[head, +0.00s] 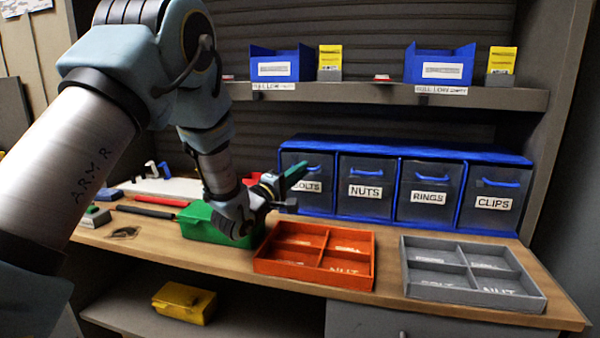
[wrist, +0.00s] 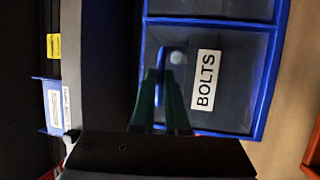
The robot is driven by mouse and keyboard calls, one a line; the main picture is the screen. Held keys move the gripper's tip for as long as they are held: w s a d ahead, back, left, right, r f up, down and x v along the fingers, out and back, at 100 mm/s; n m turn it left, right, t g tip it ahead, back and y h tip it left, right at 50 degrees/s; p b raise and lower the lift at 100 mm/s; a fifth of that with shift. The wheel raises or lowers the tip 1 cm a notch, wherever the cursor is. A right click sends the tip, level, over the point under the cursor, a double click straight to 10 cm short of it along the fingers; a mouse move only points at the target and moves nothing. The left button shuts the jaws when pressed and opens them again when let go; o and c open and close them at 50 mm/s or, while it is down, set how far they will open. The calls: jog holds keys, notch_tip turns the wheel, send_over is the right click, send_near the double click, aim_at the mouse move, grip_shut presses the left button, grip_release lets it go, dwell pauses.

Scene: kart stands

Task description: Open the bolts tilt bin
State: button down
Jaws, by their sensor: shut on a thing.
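The bolts tilt bin (head: 305,200) is the leftmost of the blue-framed bins in the head view, with a dark clear front and a BOLTS label. It looks closed, its front in line with its neighbours. In the wrist view the bolts bin (wrist: 230,112) appears turned sideways, with its blue handle (wrist: 161,58) by my fingers. My gripper (head: 296,172) reaches the handle from the front left and covers part of the bin. Its green fingers (wrist: 161,76) are shut on the handle, which they partly hide.
The nuts (head: 365,204), rings (head: 428,207) and clips (head: 490,212) bins stand to the right, looking closed. An orange divided tray (head: 262,267), a grey divided tray (head: 412,293) and a green bin (head: 192,236) stand on the bench before them. A shelf (head: 372,94) runs above.

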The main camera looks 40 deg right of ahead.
jog(key=shift+a+f, duration=0.1)
jog(key=s+a+f+b, duration=0.3)
jog(key=a+f+b, duration=0.1)
jog(key=a+b, duration=0.1)
jog(key=shift+b, duration=0.65)
jog(key=shift+s, duration=0.1)
jog(key=c, duration=0.9)
grip_release()
jog(key=shift+d, duration=0.15)
jog(key=shift+r, duration=0.1)
jog(key=b+v, duration=0.2)
jog(key=v, duration=0.8)
jog(key=shift+a, duration=0.4)
